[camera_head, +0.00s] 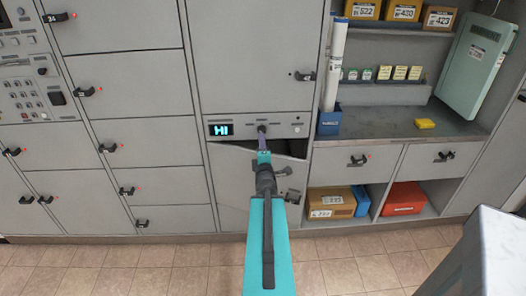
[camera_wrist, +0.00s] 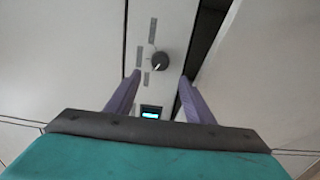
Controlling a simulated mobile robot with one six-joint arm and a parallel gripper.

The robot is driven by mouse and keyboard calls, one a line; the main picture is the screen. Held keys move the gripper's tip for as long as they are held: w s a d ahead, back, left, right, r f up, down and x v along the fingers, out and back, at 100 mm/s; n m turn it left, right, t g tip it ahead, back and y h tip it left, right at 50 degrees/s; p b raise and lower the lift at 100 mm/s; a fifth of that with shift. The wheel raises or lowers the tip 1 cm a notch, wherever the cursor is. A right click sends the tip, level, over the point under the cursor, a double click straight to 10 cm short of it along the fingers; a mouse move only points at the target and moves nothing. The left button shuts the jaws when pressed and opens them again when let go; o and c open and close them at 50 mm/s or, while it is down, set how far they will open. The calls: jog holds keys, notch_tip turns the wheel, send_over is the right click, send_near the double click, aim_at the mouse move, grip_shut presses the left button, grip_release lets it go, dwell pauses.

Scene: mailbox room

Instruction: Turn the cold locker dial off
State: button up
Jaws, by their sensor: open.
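The cold locker dial (camera_wrist: 160,61) is a dark round knob with a light pointer mark on a grey panel strip, with small grey label marks beside it. In the head view the dial (camera_head: 263,128) is partly hidden behind my gripper. A small lit display (camera_head: 221,129) reading "HI" sits to its left; the display also shows in the wrist view (camera_wrist: 151,112). My gripper (camera_wrist: 158,82) is open, its two purple fingers on either side of the dial's line. In the head view my gripper (camera_head: 263,146) points at the panel. Contact with the dial cannot be told.
Below the panel, a locker door (camera_head: 235,185) stands slightly ajar with a dark gap at its top. A large closed door (camera_head: 250,60) is above. Closed lockers (camera_head: 125,105) with black handles are at left. Shelves with boxes and a counter (camera_head: 385,125) are at right.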

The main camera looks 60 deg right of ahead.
jog(key=shift+s+a+r+p, duration=0.15)
jog(key=shift+s+a+p, duration=0.25)
jog(key=shift+p, duration=1.05)
jog(key=shift+p+v, duration=2.3)
jog(key=shift+p, duration=1.95)
jog(key=shift+a, duration=0.1)
